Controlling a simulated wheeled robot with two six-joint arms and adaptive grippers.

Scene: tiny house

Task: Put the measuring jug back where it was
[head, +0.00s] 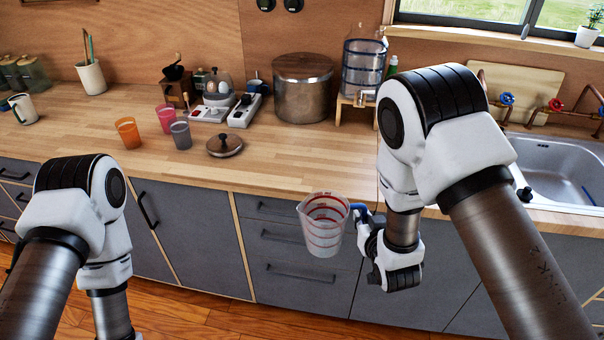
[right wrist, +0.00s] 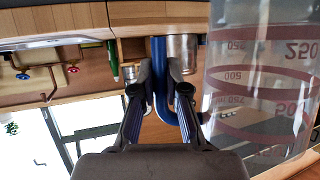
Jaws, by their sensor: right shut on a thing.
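The measuring jug (head: 324,228) is clear with red markings and a blue handle. It is upright, in front of the drawers and below the counter's front edge. My right gripper (head: 362,218) is shut on its handle, to the right of the jug body. In the right wrist view, the blue handle (right wrist: 163,85) stands between my two fingers (right wrist: 160,100), and the jug's wall (right wrist: 262,85) fills the right side. My left arm comes in at the left, and its gripper is out of the picture.
The wooden counter (head: 290,165) has a clear stretch near its front edge. A pot lid (head: 224,147), three cups (head: 180,135), a large pot (head: 303,90) and a water dispenser (head: 362,68) stand on it. The sink (head: 560,165) is at the right.

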